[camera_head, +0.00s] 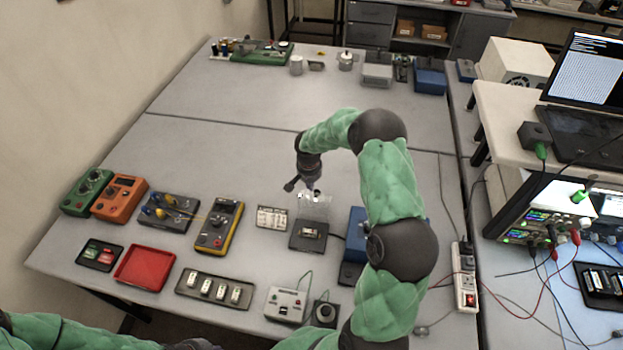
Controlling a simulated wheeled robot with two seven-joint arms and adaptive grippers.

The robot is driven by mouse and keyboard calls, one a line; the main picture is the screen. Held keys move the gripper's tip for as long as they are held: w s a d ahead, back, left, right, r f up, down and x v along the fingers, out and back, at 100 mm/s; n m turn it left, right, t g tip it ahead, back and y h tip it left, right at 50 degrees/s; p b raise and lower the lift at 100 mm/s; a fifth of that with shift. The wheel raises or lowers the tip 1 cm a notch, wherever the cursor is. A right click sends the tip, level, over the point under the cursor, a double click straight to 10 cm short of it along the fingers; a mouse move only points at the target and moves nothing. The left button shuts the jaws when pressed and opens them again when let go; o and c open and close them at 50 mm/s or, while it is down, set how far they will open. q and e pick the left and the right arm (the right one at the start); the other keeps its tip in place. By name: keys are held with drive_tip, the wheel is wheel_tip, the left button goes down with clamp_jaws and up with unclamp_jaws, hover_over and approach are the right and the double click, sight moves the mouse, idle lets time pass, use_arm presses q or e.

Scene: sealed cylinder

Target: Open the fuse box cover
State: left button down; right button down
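The fuse box (308,235) is a small dark base with a light part in its middle, at the centre of the table. Its clear cover (315,208) appears raised at the back of the base, standing up rather than lying flat over it. My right gripper (304,189) hangs pointing down at the top of the clear cover. Its fingers look spread apart. Whether a fingertip touches the cover is too small to tell. Part of my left arm shows at the bottom left edge; its gripper is out of view.
A white terminal panel (271,217) lies left of the fuse box; a blue box (357,232) stands close right, partly behind my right arm. Meters, a red tray (145,268) and a socket strip (214,288) fill the front left. The table's middle left is clear.

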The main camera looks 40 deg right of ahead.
sight(308, 195)
drive_tip(key=shift+a, duration=0.1)
idle(0.3)
drive_tip(key=s+a+b, duration=0.1)
drive_tip(key=s+a+r+b, duration=0.1)
drive_tip(key=b, duration=0.1)
drive_tip(key=shift+a+r, duration=0.2)
drive_tip(key=shift+r, duration=0.05)
drive_tip(key=shift+s+a+r+b, duration=0.25)
drive_tip(key=shift+s+a+b, duration=0.1)
drive_tip(key=shift+b, duration=0.1)
drive_tip(key=shift+r, duration=0.1)
wheel_tip(308, 195, up, 12)
drive_tip(key=s+a, duration=0.1)
idle(0.4)
drive_tip(key=shift+a, duration=0.1)
